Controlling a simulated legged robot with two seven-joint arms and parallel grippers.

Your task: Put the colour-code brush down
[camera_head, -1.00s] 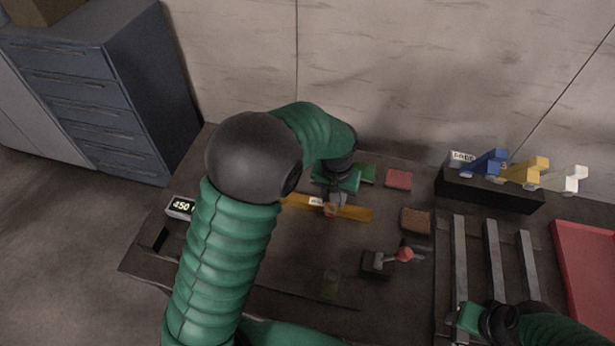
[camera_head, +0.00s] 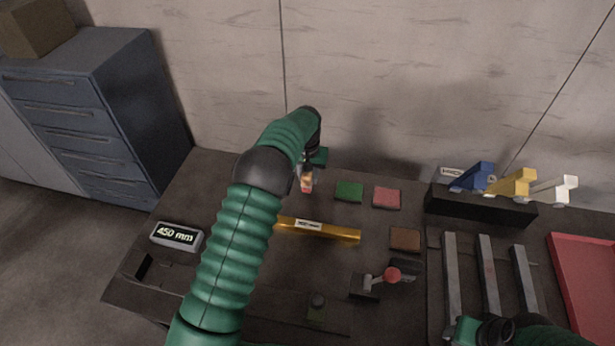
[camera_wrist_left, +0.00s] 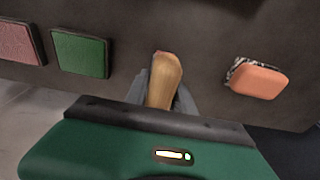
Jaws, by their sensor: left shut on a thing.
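My left gripper (camera_head: 309,172) is above the table's back part, left of the green pad. In the left wrist view, its fingers (camera_wrist_left: 163,92) are shut on a tan, wooden-looking piece, taken as the brush (camera_wrist_left: 164,78). In the head view, a small tan and pink end of the brush (camera_head: 306,185) shows below the gripper. An orange-pink block with a striped edge (camera_wrist_left: 257,81) shows to the right in the wrist view. I cannot tell whether it joins the held piece. My right gripper (camera_head: 463,331) is at the bottom right; its fingers are unclear.
A green pad (camera_head: 349,191), a red pad (camera_head: 387,197) and a brown pad (camera_head: 405,238) lie on the table. A yellow bar (camera_head: 322,230), a red-knobbed lever (camera_head: 391,275) and a "450 mm" display (camera_head: 177,236) are nearer. A black rack (camera_head: 480,207) and red tray (camera_head: 590,285) are right.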

